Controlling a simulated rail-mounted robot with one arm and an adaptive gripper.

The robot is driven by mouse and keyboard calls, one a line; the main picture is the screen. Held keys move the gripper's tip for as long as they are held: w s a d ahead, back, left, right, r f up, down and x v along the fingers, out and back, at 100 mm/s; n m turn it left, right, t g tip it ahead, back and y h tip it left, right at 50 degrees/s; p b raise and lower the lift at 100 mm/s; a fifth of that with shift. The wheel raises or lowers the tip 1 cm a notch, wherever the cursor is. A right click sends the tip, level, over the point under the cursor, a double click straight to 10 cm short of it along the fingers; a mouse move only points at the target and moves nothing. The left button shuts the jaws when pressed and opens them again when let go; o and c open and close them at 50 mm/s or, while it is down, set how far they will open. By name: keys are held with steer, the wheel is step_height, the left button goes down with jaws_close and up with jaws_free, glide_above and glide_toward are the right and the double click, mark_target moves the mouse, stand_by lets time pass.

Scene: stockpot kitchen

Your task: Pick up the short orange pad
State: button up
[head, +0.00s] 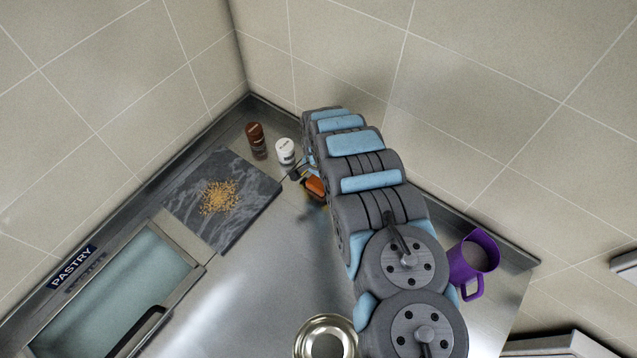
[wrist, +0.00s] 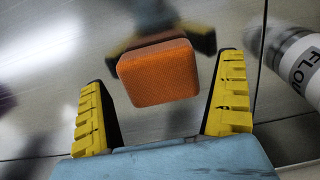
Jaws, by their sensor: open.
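The short orange pad (wrist: 158,72) shows in the wrist view as a rounded, textured block between my two yellow fingers. My gripper (wrist: 164,70) is open, with a clear gap between each finger and the pad. The pad overlaps the space at the fingertips in the picture; whether it lies between them or just beyond them I cannot tell. In the head view a small orange patch, likely the pad (head: 315,186), shows beside the end of my arm. My gripper (head: 302,175) is mostly hidden there by my arm.
A white jar (head: 286,152), labelled flour in the wrist view (wrist: 298,62), stands close beside my gripper. A brown jar (head: 256,141) stands left of it. A dark marble board (head: 228,228) with crumbs lies left. A purple mug (head: 474,258) and metal pot (head: 326,339) stand nearer. Walls close the corner.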

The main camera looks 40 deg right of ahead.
steer(key=shift+f, duration=0.4)
steer(key=c, duration=1.2)
steer(key=shift+o, duration=0.2)
steer(key=shift+r, duration=0.1)
